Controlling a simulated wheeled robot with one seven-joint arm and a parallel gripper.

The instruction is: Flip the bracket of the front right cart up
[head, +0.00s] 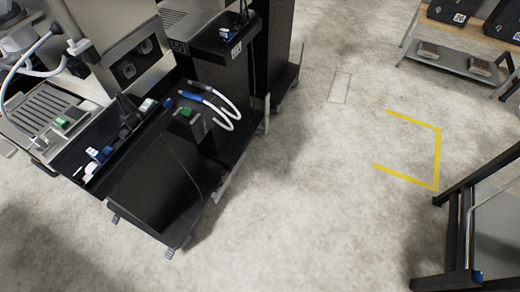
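The nearest black cart (150,190) stands on casters at the left, tilted in the picture. It has a black tray top with a green button, and blue-tipped white hoses (212,100) loop over its right end. A thin light bar (222,184) slants beside its right side near the floor; I cannot tell whether this is the bracket or whether it is up or down. A second black cart (218,78) stands behind it, with a similar upright light strip (267,112) at its right. My gripper is not in view.
A grey machine (130,60) with a grille and white cables fills the upper left. A black frame (458,235) is at the lower right. Yellow floor marking (437,160) lies on clear concrete floor between.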

